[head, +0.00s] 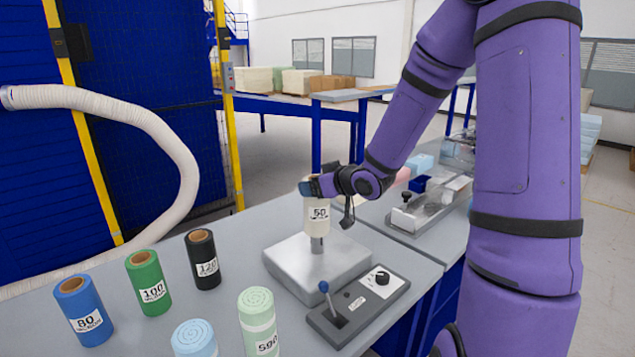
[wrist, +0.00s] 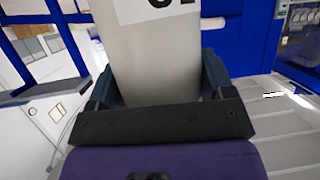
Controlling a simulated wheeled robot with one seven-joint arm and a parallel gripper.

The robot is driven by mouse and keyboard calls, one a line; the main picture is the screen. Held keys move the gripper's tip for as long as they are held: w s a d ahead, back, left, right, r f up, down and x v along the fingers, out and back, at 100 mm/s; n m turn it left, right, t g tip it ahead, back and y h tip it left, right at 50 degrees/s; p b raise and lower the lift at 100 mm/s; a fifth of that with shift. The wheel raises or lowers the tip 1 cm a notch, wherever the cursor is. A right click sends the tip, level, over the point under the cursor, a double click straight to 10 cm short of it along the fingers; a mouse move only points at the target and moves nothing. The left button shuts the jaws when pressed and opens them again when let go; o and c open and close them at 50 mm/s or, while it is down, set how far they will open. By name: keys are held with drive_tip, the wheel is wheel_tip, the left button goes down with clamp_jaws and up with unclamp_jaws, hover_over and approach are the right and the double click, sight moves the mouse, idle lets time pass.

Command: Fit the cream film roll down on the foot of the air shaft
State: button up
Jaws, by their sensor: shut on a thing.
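The cream film roll (head: 317,214), labelled 50, is upright above the grey metal block in the head view. My gripper (head: 318,186) is shut on its upper part from the right. The roll also fills the middle of the wrist view (wrist: 152,55), between the two fingers (wrist: 158,85). The air shaft (head: 316,243) shows as a short grey post under the roll, standing on the square base block (head: 290,262). The roll's lower edge is above the shaft's foot. Whether the shaft's top is inside the roll is hidden.
Blue (head: 84,311), green (head: 148,282) and black (head: 203,258) rolls stand on the table at left. Pale blue (head: 194,340) and pale green (head: 258,322) rolls stand at the front. A control box (head: 358,306) with a blue-knobbed lever is in front of the base block.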

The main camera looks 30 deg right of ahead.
sight(318, 207)
drive_tip(key=shift+f, duration=3.3)
drive_tip(key=o, duration=1.5)
drive_tip(key=shift+s+d+r, duration=0.3)
drive_tip(key=shift+s+r, duration=0.65)
drive_tip(key=shift+s, duration=0.1)
drive_tip(key=shift+s+d+r, duration=0.25)
drive_tip(key=shift+s+r, duration=0.65)
drive_tip(key=shift+s, duration=0.1)
drive_tip(key=shift+s+d+r, duration=0.3)
drive_tip(key=shift+s+r, duration=0.65)
drive_tip(key=shift+s, duration=0.1)
